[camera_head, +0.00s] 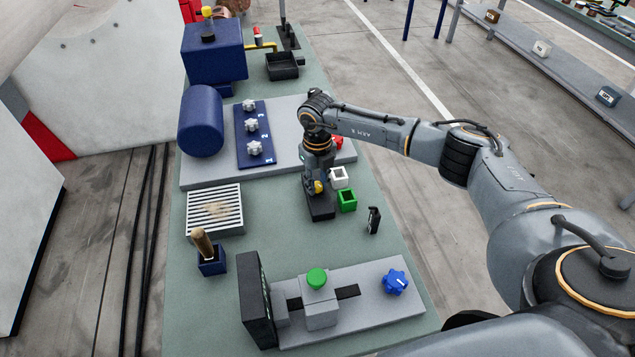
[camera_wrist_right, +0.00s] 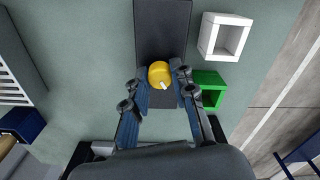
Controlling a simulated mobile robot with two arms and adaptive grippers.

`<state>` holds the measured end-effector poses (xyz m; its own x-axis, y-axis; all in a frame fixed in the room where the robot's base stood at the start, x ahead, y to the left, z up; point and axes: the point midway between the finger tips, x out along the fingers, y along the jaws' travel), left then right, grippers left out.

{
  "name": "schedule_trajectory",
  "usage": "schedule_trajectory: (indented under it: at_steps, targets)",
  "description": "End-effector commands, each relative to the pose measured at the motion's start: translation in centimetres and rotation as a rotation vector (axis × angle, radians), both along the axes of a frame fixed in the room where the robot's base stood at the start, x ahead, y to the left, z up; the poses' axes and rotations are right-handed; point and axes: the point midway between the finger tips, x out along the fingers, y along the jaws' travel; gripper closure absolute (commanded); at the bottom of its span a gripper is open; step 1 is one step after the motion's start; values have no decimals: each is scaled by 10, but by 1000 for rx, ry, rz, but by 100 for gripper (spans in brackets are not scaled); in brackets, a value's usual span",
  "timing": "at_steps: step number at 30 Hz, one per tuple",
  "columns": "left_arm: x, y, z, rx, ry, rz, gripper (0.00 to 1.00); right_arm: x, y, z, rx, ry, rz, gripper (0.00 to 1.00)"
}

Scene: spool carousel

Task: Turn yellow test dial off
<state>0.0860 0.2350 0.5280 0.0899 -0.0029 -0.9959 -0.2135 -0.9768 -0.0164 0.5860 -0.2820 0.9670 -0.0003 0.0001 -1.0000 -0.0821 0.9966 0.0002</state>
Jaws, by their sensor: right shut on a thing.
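The yellow test dial (camera_wrist_right: 161,75) sits on a dark base plate (camera_wrist_right: 161,28) in the right wrist view. It is a round yellow knob with a small white pointer mark that points down and slightly right there. In the head view the yellow dial (camera_head: 318,187) is partly hidden by my right gripper (camera_head: 317,178). My right gripper also shows in the wrist view (camera_wrist_right: 160,88), with one finger at each side of the dial, shut on it. My left gripper is not in view.
A white open box (camera_head: 339,177) and a green open box (camera_head: 347,200) stand just right of the dial's base. A small black item (camera_head: 374,219) stands farther right. A slatted grey tray (camera_head: 214,209) lies left. A blue star knob (camera_head: 395,282) is in front.

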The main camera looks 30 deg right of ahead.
Motion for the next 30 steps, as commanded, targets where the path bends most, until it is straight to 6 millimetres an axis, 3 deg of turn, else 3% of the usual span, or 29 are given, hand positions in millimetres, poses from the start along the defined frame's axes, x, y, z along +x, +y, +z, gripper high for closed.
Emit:
schedule_trajectory:
  at_steps: [8, 30]
  targets:
    - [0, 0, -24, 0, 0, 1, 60, 1, 0, -4, 0, -2, 163, 100]
    - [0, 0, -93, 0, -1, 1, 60, 1, 0, -2, 0, -4, 822, 100]
